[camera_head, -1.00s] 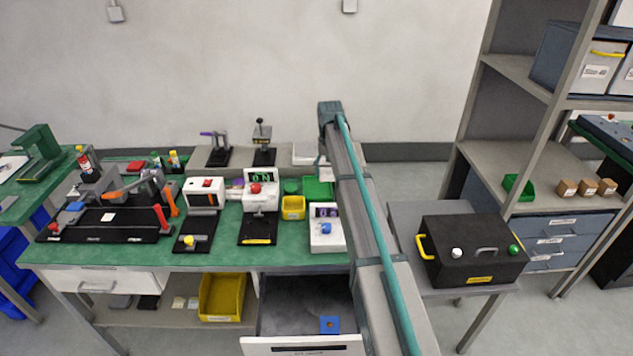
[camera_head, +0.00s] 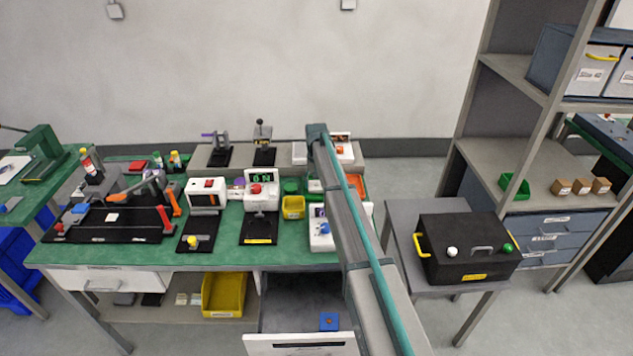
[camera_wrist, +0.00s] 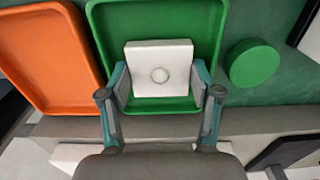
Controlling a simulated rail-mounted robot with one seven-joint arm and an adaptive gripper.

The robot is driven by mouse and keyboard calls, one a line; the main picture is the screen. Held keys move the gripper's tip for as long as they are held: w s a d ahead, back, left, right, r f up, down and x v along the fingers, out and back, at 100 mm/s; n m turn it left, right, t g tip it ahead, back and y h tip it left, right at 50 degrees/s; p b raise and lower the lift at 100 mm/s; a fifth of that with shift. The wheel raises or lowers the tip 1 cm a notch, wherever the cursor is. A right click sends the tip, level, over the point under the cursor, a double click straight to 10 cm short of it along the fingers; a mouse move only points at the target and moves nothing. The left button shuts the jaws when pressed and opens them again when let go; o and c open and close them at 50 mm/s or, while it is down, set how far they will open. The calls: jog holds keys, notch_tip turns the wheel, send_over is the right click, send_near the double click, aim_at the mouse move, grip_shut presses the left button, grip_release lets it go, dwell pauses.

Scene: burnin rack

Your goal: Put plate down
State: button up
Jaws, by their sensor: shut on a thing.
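My gripper (camera_wrist: 160,88) is shut on a white square plate (camera_wrist: 158,54) with a round bump at its middle, one finger at its left side and one at its right. In the wrist view the plate appears over the green tray (camera_wrist: 204,22); whether it touches the tray floor I cannot tell. An orange tray (camera_wrist: 42,62) is left of the green tray, and a round green piece (camera_wrist: 253,64) is on its right. In the head view my arm hides the gripper and plate.
An open drawer (camera_head: 300,345) below holds a blue piece (camera_head: 329,321). A black box (camera_head: 470,250) stands on a side table to the right.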

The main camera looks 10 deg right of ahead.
aim_at(317, 185)
jog(key=shift+f, duration=0.15)
jog(key=o, duration=0.8)
jog(key=shift+o, duration=0.2)
notch_tip(317, 185, up, 12)
jog(key=b, duration=0.3)
jog(key=shift+d, duration=0.15)
